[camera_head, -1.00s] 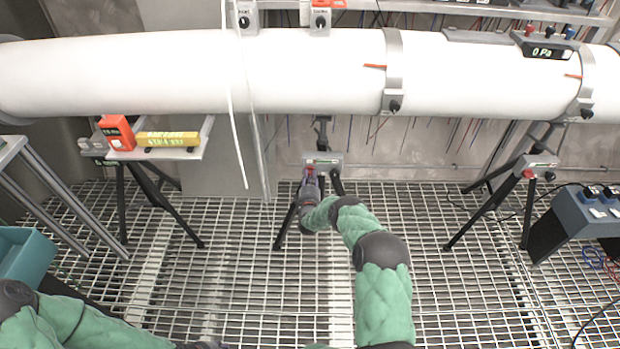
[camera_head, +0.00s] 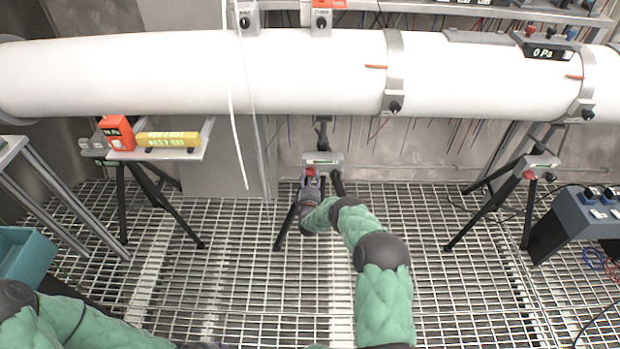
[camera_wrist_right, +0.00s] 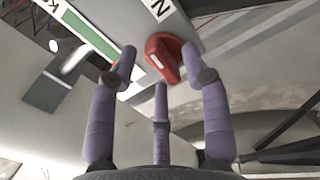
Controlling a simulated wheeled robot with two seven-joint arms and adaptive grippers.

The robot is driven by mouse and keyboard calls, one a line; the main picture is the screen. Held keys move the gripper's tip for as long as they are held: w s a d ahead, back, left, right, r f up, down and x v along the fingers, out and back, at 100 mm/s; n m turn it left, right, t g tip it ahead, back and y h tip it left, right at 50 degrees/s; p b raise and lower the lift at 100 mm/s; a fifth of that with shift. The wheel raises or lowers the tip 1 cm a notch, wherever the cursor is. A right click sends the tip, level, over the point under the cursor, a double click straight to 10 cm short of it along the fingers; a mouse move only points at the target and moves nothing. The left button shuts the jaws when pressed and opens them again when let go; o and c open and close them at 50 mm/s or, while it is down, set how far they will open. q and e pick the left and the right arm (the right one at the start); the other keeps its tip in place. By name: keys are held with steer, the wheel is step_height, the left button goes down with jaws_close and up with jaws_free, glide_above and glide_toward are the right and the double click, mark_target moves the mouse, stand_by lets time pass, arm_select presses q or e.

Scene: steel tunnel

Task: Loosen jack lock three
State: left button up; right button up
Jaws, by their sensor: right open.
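In the head view several jack stands stand in a row under a white pipe (camera_head: 200,75). My right gripper (camera_head: 313,180) is at the front of the middle jack's box (camera_head: 322,159). In the right wrist view a red lock knob (camera_wrist_right: 166,57) sits on the grey box face, beside a green strip (camera_wrist_right: 88,35). My right gripper (camera_wrist_right: 163,85) is open, with purple fingers spread around the knob's near side; I cannot tell whether any finger touches it. The right jack (camera_head: 538,162) carries a similar red knob. My left gripper is not visible; only my left arm shows at lower left.
An orange gauge (camera_head: 117,132) and a yellow level (camera_head: 168,140) rest on a shelf at left. A teal bin (camera_head: 24,255) is at far left, a dark box (camera_head: 580,222) at far right. A white cable hangs before the pipe. The grated floor is mostly clear.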

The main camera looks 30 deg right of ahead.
steer(key=v, duration=1.2)
steer(key=shift+w+f, duration=0.1)
steer(key=shift+w, duration=0.05)
steer(key=s+a+f+m+g+y+p, duration=0.2)
steer(key=s+a+m+g+y, duration=0.15)
steer(key=a, duration=0.45)
steer(key=s+a+f+m+g+y+p, duration=0.25)
steer(key=s+a+y, duration=0.25)
steer(key=a, duration=0.4)
steer(key=s+a+r+m+g+y, duration=0.1)
steer(key=s+a+r+m+g, duration=0.1)
steer(key=s, duration=0.6)
steer(key=s+a+r+m+g+y+p, duration=0.1)
steer(key=s+a+r+m+g+y, duration=0.1)
steer(key=s, duration=0.6)
steer(key=s+a+r+m+g+y+p, duration=0.1)
steer(key=s+a+r+m+g, duration=0.2)
steer(key=s+a+g, duration=0.2)
steer(key=s+a, duration=0.2)
steer(key=s, duration=0.2)
steer(key=shift+r+y, duration=0.15)
steer(key=shift+y, duration=0.2)
steer(key=shift+w+a, duration=0.1)
steer(key=shift+c, duration=0.9)
